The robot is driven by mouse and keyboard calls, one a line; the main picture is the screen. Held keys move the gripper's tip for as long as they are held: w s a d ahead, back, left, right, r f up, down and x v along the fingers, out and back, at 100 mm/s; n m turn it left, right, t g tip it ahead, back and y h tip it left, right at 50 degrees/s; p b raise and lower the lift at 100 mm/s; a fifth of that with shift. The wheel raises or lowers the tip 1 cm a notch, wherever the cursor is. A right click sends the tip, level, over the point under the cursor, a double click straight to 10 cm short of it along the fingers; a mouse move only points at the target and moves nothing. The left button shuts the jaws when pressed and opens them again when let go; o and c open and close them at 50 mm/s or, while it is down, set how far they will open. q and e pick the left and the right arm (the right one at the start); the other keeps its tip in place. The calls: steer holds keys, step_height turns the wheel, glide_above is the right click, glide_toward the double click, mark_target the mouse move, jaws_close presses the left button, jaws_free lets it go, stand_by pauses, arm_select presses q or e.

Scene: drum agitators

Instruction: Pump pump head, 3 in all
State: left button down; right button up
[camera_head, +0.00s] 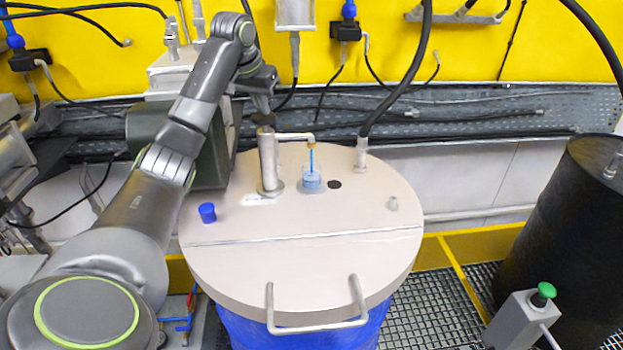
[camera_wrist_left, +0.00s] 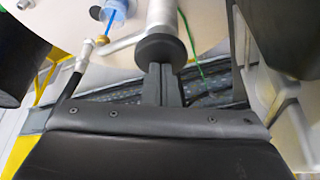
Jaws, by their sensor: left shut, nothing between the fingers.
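The pump is a beige upright cylinder (camera_head: 268,165) on the drum lid, with a dark round pump head (camera_head: 265,131) on top and a side spout (camera_head: 297,136). The pump head shows large in the left wrist view (camera_wrist_left: 160,50). My left gripper (camera_head: 263,118) is directly above the pump head, its shut fingers (camera_wrist_left: 162,75) pointing at it and holding nothing. Fingertips and head meet in the picture; I cannot tell if they press. A thin blue line runs from the spout tip into a clear cup (camera_head: 311,181) with blue contents. My right gripper is out of view.
The lid (camera_head: 330,255) has a blue cap (camera_head: 207,212), a hose fitting (camera_head: 361,155) and a front handle (camera_head: 318,327). A black drum (camera_head: 565,235) and a green-button box (camera_head: 515,315) stand at right. Pipes and cables line the yellow wall behind.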

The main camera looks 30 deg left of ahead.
arm_select(q)
steer(key=shift+s+d+f+b, duration=0.15)
steer(key=shift+f+b, duration=0.1)
steer(key=shift+f, duration=0.4)
steer(key=shift+s+d+f+b, duration=0.1)
steer(key=shift+f+b, duration=0.15)
steer(key=shift+f, duration=0.35)
steer(key=shift+r, duration=0.15)
steer(key=shift+r+p, duration=0.2)
steer(key=shift+p, duration=0.2)
steer(key=shift+w+a+r+p, duration=0.1)
steer(key=shift+a+r+p, duration=0.05)
steer(key=shift+r+p, duration=0.3)
steer(key=shift+w+a+r+p, duration=0.1)
steer(key=shift+r+p, duration=0.25)
steer(key=shift+r, duration=1.05)
